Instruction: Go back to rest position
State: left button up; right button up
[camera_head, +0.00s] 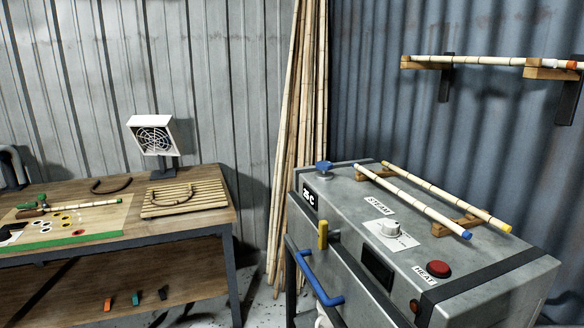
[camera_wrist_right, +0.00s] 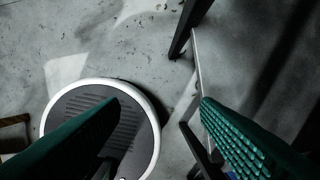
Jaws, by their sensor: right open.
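My right gripper (camera_wrist_right: 160,104) shows in the right wrist view, with its two green ribbed fingers spread wide apart. Nothing is between the fingers, and they hang over grey floor (camera_wrist_right: 140,30). Neither gripper shows in the head view, and my left gripper is in no view.
The steam box (camera_head: 375,240) stands right, with two rattan poles on wooden rests on top and a blue handle (camera_head: 318,280) in front. A workbench (camera_head: 165,227) with a fan (camera_head: 152,138) is left. Tall poles (camera_head: 298,130) lean between. A wall rack (camera_head: 490,62) is upper right.

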jog(key=s+d+f+b, duration=0.1)
jog(key=s+f+b, duration=0.1)
jog(key=s+f, duration=0.6)
jog(key=s+d+f+g+b, duration=0.1)
jog(key=s+d+f+b, duration=0.1)
jog(key=s+f, duration=0.6)
notch_tip(320, 180, down, 5)
jog(key=shift+s+r, duration=0.15)
jog(key=shift+s, duration=0.05)
dwell(0.5)
